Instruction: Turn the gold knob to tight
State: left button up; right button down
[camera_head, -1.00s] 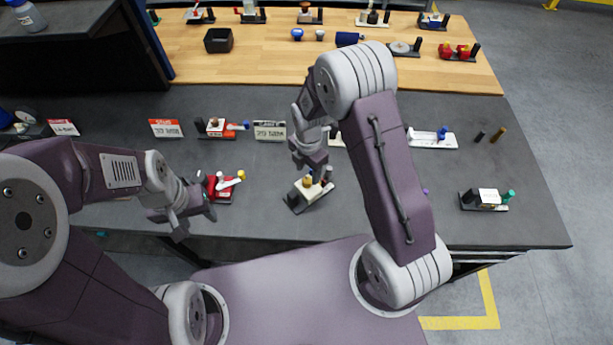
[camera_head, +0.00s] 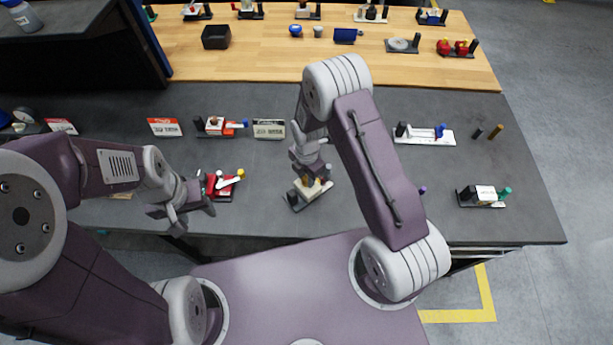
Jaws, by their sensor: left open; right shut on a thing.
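The gold knob (camera_head: 304,181) sits on a small valve unit with a white top and black base (camera_head: 316,192) on the dark grey table. Only a little of the knob shows under my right gripper (camera_head: 309,176). The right gripper points down from above and is shut on the knob. Any tight marking on the unit is too small to read. My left gripper (camera_head: 203,207) is open and empty, left of the valve unit and beside a red valve unit (camera_head: 222,189).
A white unit with a blue part (camera_head: 425,134) and one with a green knob (camera_head: 484,196) are at right. A wooden table with several parts lies at the back.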

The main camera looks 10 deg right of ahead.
aim_at(306, 178)
jog(key=shift+m, duration=0.9)
dwell(1.2)
jog(key=c, duration=1.1)
grip_release()
jog(key=shift+o, duration=0.2)
notch_tip(306, 178, up, 8)
jog(key=b, duration=0.2)
jog(key=shift+r+b, duration=0.1)
jog(key=shift+b, duration=0.3)
jog(key=shift+r, duration=0.45)
